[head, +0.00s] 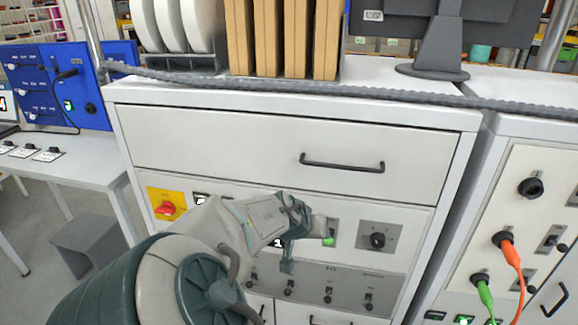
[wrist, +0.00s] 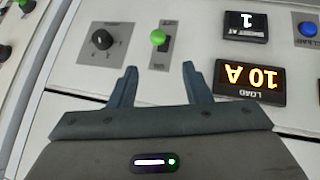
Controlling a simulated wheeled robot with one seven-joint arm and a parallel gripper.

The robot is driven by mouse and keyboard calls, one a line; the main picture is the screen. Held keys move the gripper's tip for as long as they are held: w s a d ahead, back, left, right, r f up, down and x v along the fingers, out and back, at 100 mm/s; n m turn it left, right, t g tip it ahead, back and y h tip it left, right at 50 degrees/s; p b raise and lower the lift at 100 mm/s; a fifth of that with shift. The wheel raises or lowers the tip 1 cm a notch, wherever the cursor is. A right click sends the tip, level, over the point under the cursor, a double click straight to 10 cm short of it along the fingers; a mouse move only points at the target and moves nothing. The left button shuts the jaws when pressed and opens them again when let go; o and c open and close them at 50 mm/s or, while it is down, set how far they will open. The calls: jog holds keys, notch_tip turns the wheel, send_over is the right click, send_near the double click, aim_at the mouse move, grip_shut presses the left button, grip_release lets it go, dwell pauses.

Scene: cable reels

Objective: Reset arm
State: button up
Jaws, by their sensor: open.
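My gripper (head: 290,232) is in front of the control panel of a white cabinet (head: 230,142) in the head view. In the wrist view my gripper (wrist: 158,85) is open, with its two fingers apart and nothing between them. A green-tipped switch (wrist: 158,38) lies just beyond the fingertips; its green tip also shows in the head view (head: 328,241). A black rotary knob (wrist: 102,40) is to its left. I cannot tell whether the fingers touch the panel.
A yellow plate with a red rotary switch (head: 166,209) is left on the panel. A drawer with a black handle (head: 342,163) is above. A right cabinet has orange (head: 510,252) and green (head: 485,292) plugged cables. A grey cable (head: 300,90) runs along the top.

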jog(key=s+d+f+g+y+b, duration=0.2)
jog(key=s+d+f+g+y, duration=0.15)
jog(key=s+f, duration=0.45)
jog(key=s+r+n+t+y+b, duration=0.1)
jog(key=s+r+n+y+b, duration=0.1)
jog(key=s+r, duration=0.8)
jog(key=shift+s+d+r+n+b, duration=0.2)
jog(key=shift+s+n+b, duration=0.45)
jog(key=shift+s, duration=1)
